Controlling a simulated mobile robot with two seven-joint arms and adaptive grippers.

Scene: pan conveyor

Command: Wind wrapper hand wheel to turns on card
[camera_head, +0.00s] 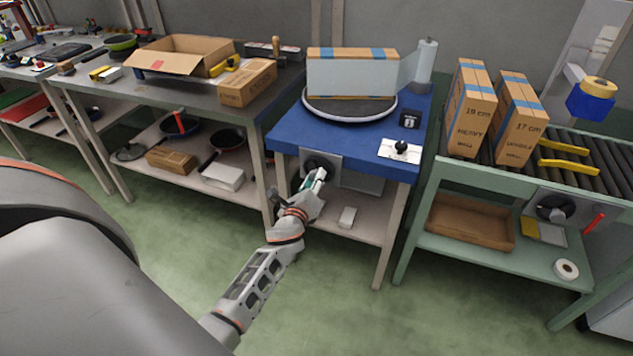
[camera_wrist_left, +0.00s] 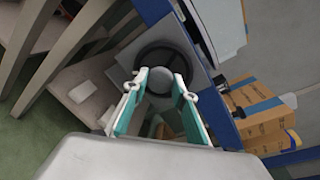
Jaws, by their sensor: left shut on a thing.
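The dark hand wheel (camera_head: 311,164) sits on a grey plate at the front of the blue wrapper table (camera_head: 290,137). My left gripper (camera_head: 320,176) is at the wheel; in the left wrist view the fingers (camera_wrist_left: 160,80) are shut on its grey handle, with the dark wheel rim (camera_wrist_left: 183,56) just beyond. A carton (camera_head: 351,54) with blue tape stands on the round turntable (camera_head: 350,115), its front covered by pale film that runs to the film roll (camera_head: 426,60). My right gripper is out of view.
A white plate with a black knob (camera_head: 401,147) lies at the table's front right. Two tall cartons (camera_head: 471,110) stand by the roller conveyor (camera_head: 592,145) at right. An open box (camera_head: 180,56) and a closed carton (camera_head: 247,82) are on the left bench. Green floor is clear in front.

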